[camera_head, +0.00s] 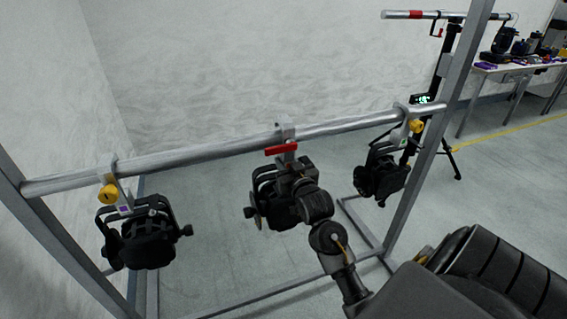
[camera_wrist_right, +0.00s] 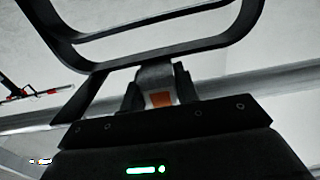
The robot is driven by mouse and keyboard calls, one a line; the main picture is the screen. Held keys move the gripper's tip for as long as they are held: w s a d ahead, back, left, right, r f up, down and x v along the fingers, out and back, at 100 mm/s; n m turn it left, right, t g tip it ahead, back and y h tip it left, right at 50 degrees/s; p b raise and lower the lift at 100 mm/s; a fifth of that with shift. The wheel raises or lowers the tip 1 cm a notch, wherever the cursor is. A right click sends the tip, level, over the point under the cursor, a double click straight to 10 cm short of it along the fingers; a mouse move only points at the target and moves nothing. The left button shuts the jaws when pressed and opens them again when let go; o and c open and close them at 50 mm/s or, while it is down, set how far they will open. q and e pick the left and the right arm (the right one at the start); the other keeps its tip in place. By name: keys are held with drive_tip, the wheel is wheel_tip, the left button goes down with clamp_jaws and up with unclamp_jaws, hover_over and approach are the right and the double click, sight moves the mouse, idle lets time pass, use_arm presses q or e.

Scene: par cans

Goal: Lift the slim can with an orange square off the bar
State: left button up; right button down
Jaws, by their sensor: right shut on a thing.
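The middle black can (camera_head: 265,196) hangs under the silver bar (camera_head: 215,150) from a pale clamp (camera_head: 285,131) with a red lever (camera_head: 282,149). The clamp still sits at the bar. In the right wrist view an orange square (camera_wrist_right: 161,99) shows on the grey hanger piece. My right gripper (camera_head: 290,165) reaches in front of this can and hides part of it. In the right wrist view its dark fingers (camera_wrist_right: 160,88) are shut on the hanger, one on each side of the square. My left gripper is not in view.
A can with a yellow knob and purple square (camera_head: 140,235) hangs at the left of the bar. Another yellow-knobbed can (camera_head: 380,172) hangs near the right upright (camera_head: 432,140). Behind stand a tripod (camera_head: 448,80) with a crossbar and a cluttered table (camera_head: 520,68).

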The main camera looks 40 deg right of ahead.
drive_tip(key=v, duration=1.6)
drive_tip(key=shift+r+b, duration=0.3)
drive_tip(key=shift+b, duration=0.05)
drive_tip(key=shift+p, duration=0.35)
